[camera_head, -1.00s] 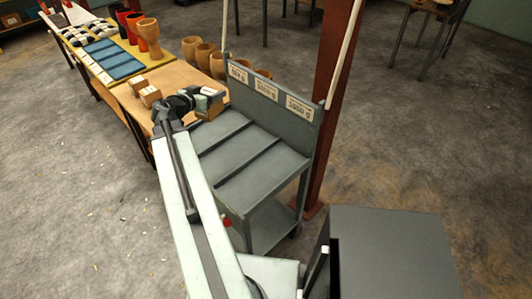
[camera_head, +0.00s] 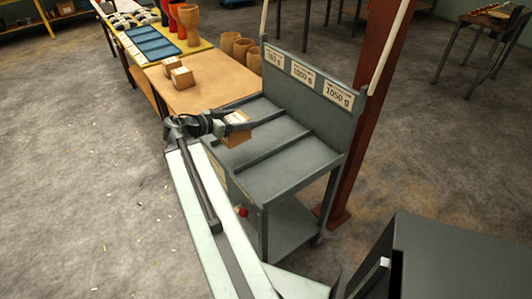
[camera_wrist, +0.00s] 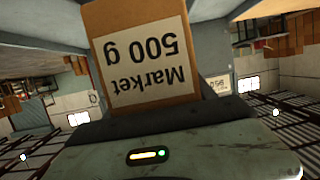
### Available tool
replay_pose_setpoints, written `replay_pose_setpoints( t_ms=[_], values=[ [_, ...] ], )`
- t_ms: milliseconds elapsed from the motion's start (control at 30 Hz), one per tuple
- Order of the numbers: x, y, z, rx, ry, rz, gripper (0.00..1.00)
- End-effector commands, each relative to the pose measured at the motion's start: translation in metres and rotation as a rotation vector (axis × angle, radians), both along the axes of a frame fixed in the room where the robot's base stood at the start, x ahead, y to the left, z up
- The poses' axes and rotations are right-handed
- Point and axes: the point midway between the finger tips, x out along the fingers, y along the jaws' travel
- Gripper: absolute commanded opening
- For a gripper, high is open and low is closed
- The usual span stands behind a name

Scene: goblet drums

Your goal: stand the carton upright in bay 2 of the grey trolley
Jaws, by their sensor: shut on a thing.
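My gripper (camera_head: 222,125) is shut on a brown carton (camera_head: 237,138) with a white label. In the wrist view the carton (camera_wrist: 146,75) stands out from the jaws, and its label, "Market 500 g", reads upside down. In the head view the carton is at the front left edge of the grey trolley (camera_head: 295,170), near the left and middle bays. I cannot tell its height above the tray. The trolley has three bays split by low dividers. The middle bay (camera_head: 272,131) looks empty. The gripper partly hides the carton.
Weight signs stand on the trolley's back panel (camera_head: 307,75). Two small cartons (camera_head: 182,78) sit on the wooden table (camera_head: 200,92) behind, with goblet drums (camera_head: 187,25) beyond. A red-brown post (camera_head: 362,130) stands right of the trolley. A dark box (camera_head: 440,260) is at lower right.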

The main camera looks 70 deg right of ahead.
Motion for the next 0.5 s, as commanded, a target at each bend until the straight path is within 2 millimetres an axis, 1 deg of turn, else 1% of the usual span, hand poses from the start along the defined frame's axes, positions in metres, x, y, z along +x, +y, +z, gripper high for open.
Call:
replay_pose_setpoints(
  t_ms=[33,133,267,367,467,500],
  values=[
    [0.001,0.007,-0.018,-0.004,0.001,-0.017,0.00],
    [0.001,0.015,-0.023,-0.007,0.003,-0.044,0.00],
    [0.000,0.017,-0.021,-0.008,0.003,-0.054,0.00],
    [-0.005,0.008,-0.021,-0.008,0.002,-0.053,0.00],
    [-0.017,-0.015,-0.024,-0.009,0.001,-0.056,0.00],
    [-0.023,-0.026,-0.026,-0.009,0.001,-0.057,0.00]
  ],
)
